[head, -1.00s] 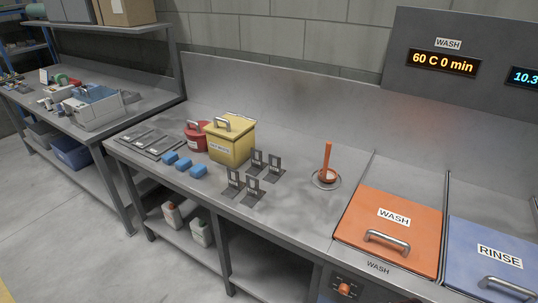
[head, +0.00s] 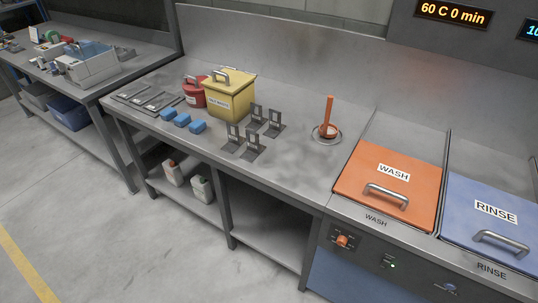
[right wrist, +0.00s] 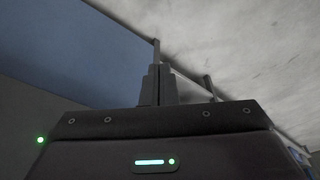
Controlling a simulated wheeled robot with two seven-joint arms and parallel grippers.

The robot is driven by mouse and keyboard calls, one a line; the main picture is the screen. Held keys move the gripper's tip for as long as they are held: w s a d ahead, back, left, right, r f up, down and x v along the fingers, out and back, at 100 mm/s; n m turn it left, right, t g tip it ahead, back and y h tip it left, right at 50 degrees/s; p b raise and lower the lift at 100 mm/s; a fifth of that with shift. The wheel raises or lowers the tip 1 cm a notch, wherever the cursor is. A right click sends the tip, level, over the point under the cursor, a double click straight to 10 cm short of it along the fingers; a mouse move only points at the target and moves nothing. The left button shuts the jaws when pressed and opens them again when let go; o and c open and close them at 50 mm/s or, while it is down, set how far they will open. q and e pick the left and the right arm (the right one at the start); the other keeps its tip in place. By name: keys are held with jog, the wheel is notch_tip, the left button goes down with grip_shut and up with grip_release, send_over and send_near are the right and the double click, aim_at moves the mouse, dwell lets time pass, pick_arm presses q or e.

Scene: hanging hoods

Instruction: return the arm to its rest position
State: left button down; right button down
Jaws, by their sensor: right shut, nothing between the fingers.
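My right gripper (right wrist: 157,45) shows in the right wrist view with its two fingers together and nothing between them. Beyond it are a plain blue surface and a pale grey surface; no object is near the fingertips that I can make out. The head view shows neither of my arms. My left gripper is in no view.
The head view shows a steel bench with an orange WASH lid (head: 388,186), a blue RINSE lid (head: 490,220), a yellow lidded box (head: 230,98), a red pot (head: 194,92), blue blocks (head: 182,119) and dark stands (head: 250,150). The floor (head: 110,245) in front is clear.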

jog(key=s+d+f, duration=0.2)
jog(key=s+f, duration=0.8)
jog(key=f, duration=0.1)
jog(key=s+d+f+g+b, duration=0.1)
jog(key=s+f, duration=1)
jog(key=f, duration=0.1)
jog(key=shift+d+f, duration=0.15)
jog(key=shift+d, duration=0.25)
jog(key=shift+s, duration=0.15)
